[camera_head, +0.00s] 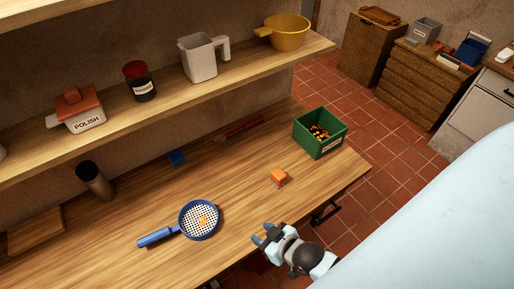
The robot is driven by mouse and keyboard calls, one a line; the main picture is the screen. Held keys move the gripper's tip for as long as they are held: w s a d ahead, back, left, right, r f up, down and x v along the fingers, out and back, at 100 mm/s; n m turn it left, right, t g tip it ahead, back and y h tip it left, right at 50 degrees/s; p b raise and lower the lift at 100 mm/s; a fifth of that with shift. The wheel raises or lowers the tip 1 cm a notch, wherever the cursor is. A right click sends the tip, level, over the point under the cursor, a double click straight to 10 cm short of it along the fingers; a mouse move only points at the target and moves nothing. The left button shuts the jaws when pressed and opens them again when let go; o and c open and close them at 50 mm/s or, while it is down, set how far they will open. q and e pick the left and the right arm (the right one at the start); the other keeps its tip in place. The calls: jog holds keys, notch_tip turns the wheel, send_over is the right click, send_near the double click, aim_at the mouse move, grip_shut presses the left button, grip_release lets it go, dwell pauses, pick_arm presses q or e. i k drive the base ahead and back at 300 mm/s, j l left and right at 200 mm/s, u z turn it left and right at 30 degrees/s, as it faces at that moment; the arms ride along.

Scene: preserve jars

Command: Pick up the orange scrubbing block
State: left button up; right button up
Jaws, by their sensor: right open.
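An orange block (279,178) sits on the wooden workbench (240,170), right of the middle and in front of the green box. My right gripper (262,235) is at the front edge of the bench, below and a little left of the block in the picture. It is open, empty and apart from the block. A small flat orange patch (202,221) shows in the blue strainer; I cannot tell what it is. My left gripper is not in view.
The blue-handled strainer (182,233) lies left of my gripper. A green box (320,133) with small dark and orange pieces stands behind the block. A blue block (177,157), a red tool (240,129) and a dark cylinder (95,181) are farther back. A shelf (230,85) overhangs the back.

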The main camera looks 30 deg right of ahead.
aim_at(278, 178)
jog(key=z, duration=1.25)
jog(key=u, duration=0.5)
jog(key=l+u, duration=0.15)
jog(key=u, duration=0.25)
jog(key=k+l+u, duration=0.1)
jog(key=u, duration=0.3)
jog(key=l+u, duration=0.15)
jog(key=u, duration=0.25)
jog(key=k+l, duration=0.4)
